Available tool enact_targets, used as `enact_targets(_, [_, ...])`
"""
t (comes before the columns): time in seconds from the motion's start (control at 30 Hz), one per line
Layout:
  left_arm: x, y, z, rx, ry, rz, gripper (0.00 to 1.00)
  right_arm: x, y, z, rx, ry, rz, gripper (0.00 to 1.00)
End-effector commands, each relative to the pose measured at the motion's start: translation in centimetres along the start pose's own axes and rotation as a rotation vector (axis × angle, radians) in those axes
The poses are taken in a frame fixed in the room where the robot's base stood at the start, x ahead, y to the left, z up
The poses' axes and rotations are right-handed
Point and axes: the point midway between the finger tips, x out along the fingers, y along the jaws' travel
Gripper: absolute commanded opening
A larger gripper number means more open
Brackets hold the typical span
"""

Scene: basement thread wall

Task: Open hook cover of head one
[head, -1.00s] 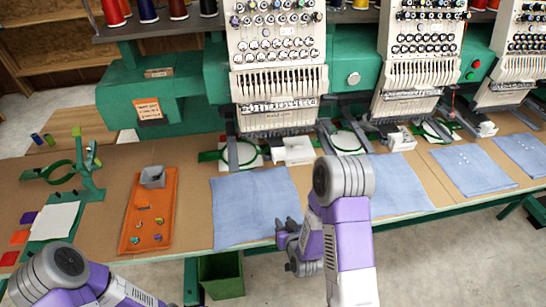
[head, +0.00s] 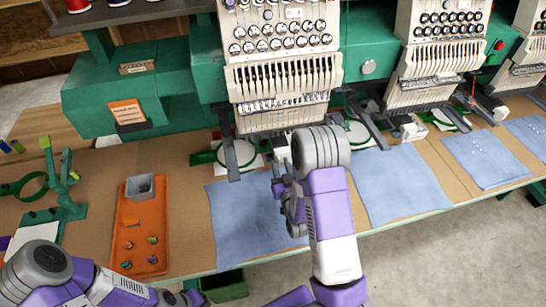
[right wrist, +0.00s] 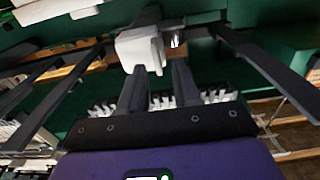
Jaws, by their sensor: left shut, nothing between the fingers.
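Head one (head: 285,85) is the large white embroidery head at the left of the row. Its white hook cover (head: 284,153) is a small block low under the head, mostly hidden behind my right arm. In the right wrist view the white cover (right wrist: 140,48) lies just ahead of my fingertips, overlapping the left one; contact cannot be told. My right gripper (right wrist: 162,75) is open, with a gap between its dark fingers. In the head view it (head: 291,205) is partly hidden by its wrist, over the blue cloth. My left gripper (head: 190,297) is shut and empty at the bottom edge.
Blue cloth (head: 236,215) lies on the table below head one. An orange tray (head: 128,215) with a grey box (head: 140,186) and small parts lies to the left. A green hoop stand (head: 63,210) is at far left. Dark hoop arms (head: 228,150) jut out under the head.

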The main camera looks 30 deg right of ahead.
Motion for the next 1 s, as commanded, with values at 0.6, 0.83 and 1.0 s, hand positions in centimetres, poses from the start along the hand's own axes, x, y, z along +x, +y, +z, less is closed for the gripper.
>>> enact_targets(0.6, [-0.23, 0.08, 0.06, 0.0, -0.001, 0.0, 0.0, 0.3, 0.45, 0.09, 0.001, -0.002, 0.006, 0.0])
enact_targets(0.83, [-0.23, 0.08, 0.05, 0.0, -0.001, 0.0, 0.0, 0.3, 0.45, 0.08, 0.001, -0.002, 0.006, 0.0])
enact_targets(1.0, [-0.23, 0.08, 0.05, 0.0, -0.001, 0.0, 0.0, 0.3, 0.45, 0.08, 0.001, -0.002, 0.006, 0.0])
